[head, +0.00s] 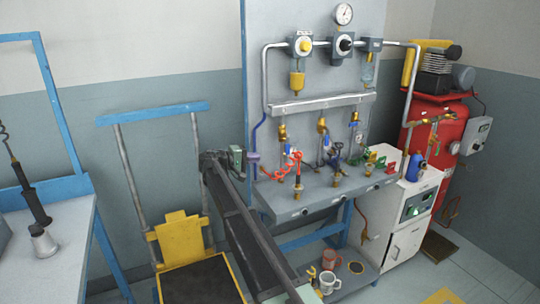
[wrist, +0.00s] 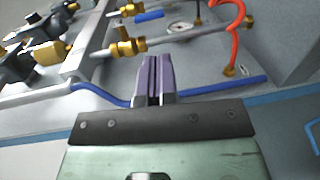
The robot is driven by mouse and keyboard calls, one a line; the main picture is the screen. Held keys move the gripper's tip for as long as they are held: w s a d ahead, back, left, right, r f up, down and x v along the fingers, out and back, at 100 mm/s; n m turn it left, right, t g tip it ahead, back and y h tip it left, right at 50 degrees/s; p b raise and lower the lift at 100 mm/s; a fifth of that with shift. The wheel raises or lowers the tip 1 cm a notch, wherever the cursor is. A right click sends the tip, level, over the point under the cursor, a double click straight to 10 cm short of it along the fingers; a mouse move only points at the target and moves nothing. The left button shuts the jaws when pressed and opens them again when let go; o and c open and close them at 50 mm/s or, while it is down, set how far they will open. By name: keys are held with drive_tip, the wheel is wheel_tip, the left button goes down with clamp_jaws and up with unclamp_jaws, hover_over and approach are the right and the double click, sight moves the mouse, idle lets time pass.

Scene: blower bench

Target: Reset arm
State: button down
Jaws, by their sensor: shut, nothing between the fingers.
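My gripper (head: 254,158) is at the left edge of the bench's upright panel (head: 318,80) in the head view, raised above the bench shelf. In the wrist view its two purple fingers (wrist: 153,70) are shut against each other with nothing between them. They point toward the bench fittings. A blue tube (head: 262,125) runs down the panel's left edge and passes close to the fingertips in the head view. I cannot tell whether they touch it. The blue tube (wrist: 100,96) also shows on both sides of the fingers in the wrist view.
Brass valves (head: 282,131), a coiled red hose (head: 296,166) and a gauge (head: 344,13) are on the bench. A red compressor tank (head: 440,150) and white cabinet (head: 405,215) stand right. Mugs (head: 328,283) sit low.

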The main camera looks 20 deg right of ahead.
drive_tip(key=s+a+f+g+y+p, duration=0.1)
drive_tip(key=s+a+f+y+p, duration=0.25)
drive_tip(key=s, duration=0.75)
drive_tip(key=s+a+f+y, duration=0.2)
drive_tip(key=s+f+y, duration=0.35)
drive_tip(key=s, duration=0.55)
drive_tip(key=s+a+r+y+p, duration=0.1)
drive_tip(key=s+y+p, duration=0.1)
drive_tip(key=s, duration=0.5)
drive_tip(key=s+a+r+y+p, duration=0.1)
drive_tip(key=s+a+y+p, duration=0.1)
drive_tip(key=s, duration=0.5)
drive_tip(key=s+a+r+m+y+p, duration=0.1)
drive_tip(key=s+r+y+p, duration=0.1)
drive_tip(key=s, duration=0.5)
drive_tip(key=shift+a+g+y+p, duration=0.25)
drive_tip(key=shift+g+y+p, duration=0.25)
drive_tip(key=shift+y, duration=0.4)
drive_tip(key=shift+r, duration=0.1)
